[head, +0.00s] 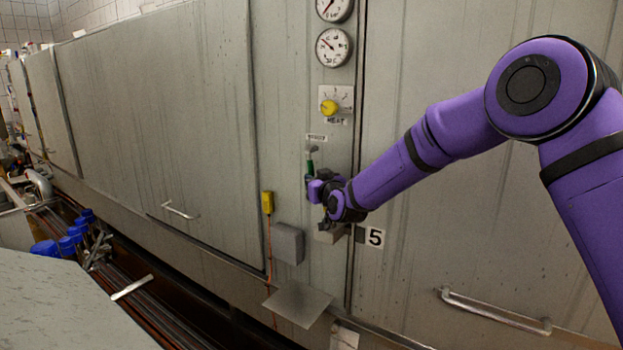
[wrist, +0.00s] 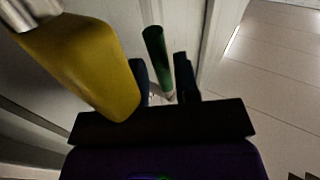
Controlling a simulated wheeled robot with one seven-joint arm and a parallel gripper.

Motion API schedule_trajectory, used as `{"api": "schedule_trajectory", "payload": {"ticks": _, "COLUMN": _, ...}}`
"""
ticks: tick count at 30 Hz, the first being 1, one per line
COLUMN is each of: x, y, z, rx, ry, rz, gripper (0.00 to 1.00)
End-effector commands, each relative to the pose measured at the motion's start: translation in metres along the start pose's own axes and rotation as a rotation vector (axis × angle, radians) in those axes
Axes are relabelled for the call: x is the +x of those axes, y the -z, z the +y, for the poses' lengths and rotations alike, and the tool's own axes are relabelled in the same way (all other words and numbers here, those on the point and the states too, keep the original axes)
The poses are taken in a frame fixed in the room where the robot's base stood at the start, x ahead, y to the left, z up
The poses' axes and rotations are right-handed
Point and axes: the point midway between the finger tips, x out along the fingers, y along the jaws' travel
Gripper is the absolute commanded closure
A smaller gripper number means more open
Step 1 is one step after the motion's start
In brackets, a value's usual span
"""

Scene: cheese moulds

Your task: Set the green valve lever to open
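The green valve lever (head: 309,165) is on the grey cabinet wall, under a small label, and only a short part of it shows above my gripper in the head view. My gripper (head: 313,187) is at the lever and hides its lower part. In the wrist view the green lever (wrist: 156,52) appears between the two dark fingers of my gripper (wrist: 163,78), which stand apart with gaps visible beside the lever. I cannot tell whether either finger touches it. The lever's setting cannot be read.
A large yellow object (wrist: 85,62) with a metal end is close on the left in the wrist view. In the head view, a yellow box (head: 267,202) and a grey box (head: 287,243) are left of my gripper. A yellow knob (head: 329,106) and gauges (head: 333,47) are above.

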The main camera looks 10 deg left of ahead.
Motion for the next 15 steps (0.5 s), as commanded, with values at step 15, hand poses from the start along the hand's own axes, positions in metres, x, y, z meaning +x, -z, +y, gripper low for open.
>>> {"api": "schedule_trajectory", "payload": {"ticks": 15, "x": 0.028, "y": 0.000, "z": -0.001, "rx": 0.000, "ry": 0.001, "rz": -0.001, "gripper": 0.71}}
